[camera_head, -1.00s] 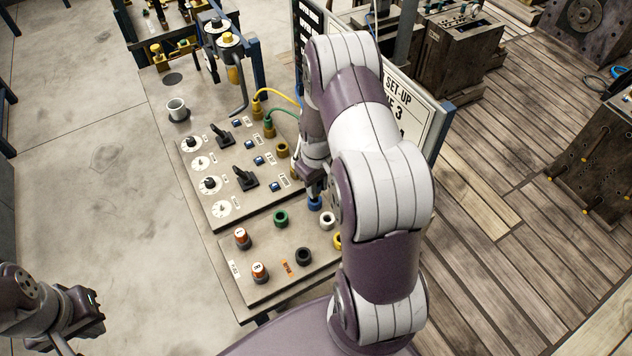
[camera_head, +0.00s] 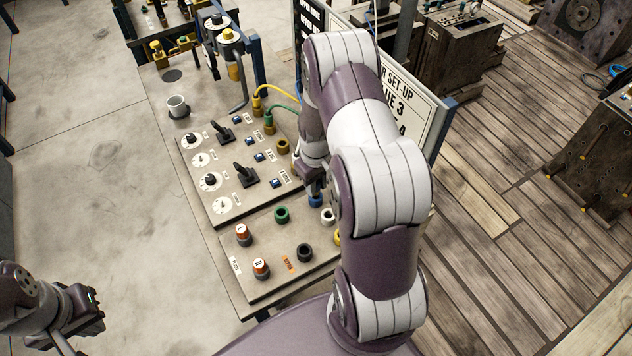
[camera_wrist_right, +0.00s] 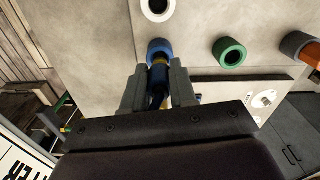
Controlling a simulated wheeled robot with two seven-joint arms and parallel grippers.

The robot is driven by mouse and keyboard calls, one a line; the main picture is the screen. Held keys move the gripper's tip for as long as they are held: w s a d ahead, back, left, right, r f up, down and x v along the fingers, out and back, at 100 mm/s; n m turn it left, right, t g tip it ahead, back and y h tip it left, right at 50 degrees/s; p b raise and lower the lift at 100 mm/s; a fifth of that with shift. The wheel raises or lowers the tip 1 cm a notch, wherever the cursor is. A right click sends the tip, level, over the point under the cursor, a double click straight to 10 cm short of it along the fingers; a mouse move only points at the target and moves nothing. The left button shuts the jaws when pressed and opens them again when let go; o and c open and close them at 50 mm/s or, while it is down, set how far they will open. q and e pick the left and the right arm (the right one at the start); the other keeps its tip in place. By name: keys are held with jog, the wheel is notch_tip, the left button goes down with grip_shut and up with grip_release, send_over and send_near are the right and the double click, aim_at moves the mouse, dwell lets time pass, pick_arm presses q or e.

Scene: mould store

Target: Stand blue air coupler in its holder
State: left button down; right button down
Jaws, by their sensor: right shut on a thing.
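My right gripper (camera_wrist_right: 157,88) is shut on the blue air coupler (camera_wrist_right: 158,80), whose dark blue body shows between the fingers in the right wrist view. The coupler's brass-coloured end is at the blue ring-shaped holder (camera_wrist_right: 160,47); I cannot tell how far it is inside. In the head view the right gripper (camera_head: 314,182) is just above the blue holder (camera_head: 316,201), and my arm partly covers this area. My left gripper (camera_head: 88,308) is at the lower left, away from the bench; its jaws are unclear.
A green ring (camera_head: 281,214), white ring (camera_head: 328,215) and black ring (camera_head: 304,252) stand near the blue one. Two orange-and-white knobs (camera_head: 241,235) are to the left. A panel with joysticks (camera_head: 246,176) and dials lies behind. A sign board (camera_head: 405,105) stands at the right.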

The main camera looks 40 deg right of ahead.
jog(key=shift+d+f, duration=0.1)
jog(key=shift+f, duration=0.15)
dwell(0.3)
jog(key=shift+f+b, duration=0.3)
jog(key=shift+f, duration=0.05)
jog(key=shift+f, duration=0.1)
dwell(0.3)
jog(key=shift+f+b, duration=0.35)
jog(key=shift+f, duration=0.1)
jog(key=shift+c, duration=2.2)
grip_release()
jog(key=shift+r, duration=0.15)
